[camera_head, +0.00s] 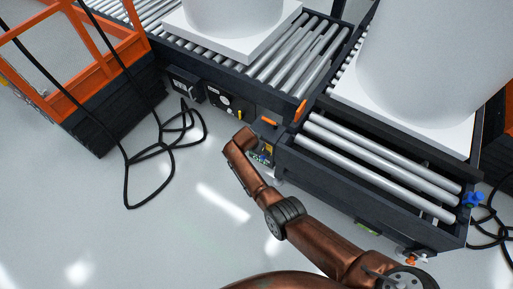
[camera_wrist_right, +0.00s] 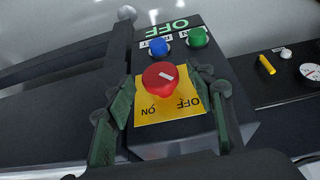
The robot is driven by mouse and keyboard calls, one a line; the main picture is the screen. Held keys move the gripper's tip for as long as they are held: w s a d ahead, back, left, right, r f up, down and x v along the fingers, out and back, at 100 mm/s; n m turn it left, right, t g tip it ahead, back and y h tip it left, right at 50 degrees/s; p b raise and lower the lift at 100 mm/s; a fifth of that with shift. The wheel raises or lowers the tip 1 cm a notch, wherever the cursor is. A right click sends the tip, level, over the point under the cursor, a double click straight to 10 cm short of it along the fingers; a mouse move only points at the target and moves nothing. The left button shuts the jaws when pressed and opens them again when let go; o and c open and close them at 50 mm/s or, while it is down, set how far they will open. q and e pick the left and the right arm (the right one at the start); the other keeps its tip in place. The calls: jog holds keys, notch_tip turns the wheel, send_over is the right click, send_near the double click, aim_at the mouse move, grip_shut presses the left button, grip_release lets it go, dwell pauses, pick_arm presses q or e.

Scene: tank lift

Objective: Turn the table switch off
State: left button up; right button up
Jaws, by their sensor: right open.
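The table switch is a red knob (camera_wrist_right: 159,80) with a white line on top. It sits on a yellow plate (camera_wrist_right: 180,112) whose ON and OFF labels appear upside down in the right wrist view. Which label the line points to is unclear. My right gripper (camera_wrist_right: 161,92) is open, with one green-padded finger on each side of the knob; contact is not clear. In the head view my right arm (camera_head: 255,180) reaches to the control box at the table corner, and its fingers are mostly hidden. My left gripper is out of view.
A blue button (camera_wrist_right: 160,38) and a green button (camera_wrist_right: 198,37) sit beyond the knob. The roller table (camera_head: 375,165) carries a large white tank (camera_head: 430,50). An orange-framed lift (camera_head: 100,75) stands at left, with black cables (camera_head: 150,150) on the open floor.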

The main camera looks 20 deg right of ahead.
jog(key=v, duration=0.9)
jog(key=shift+r, duration=0.3)
jog(key=shift+s, duration=0.1)
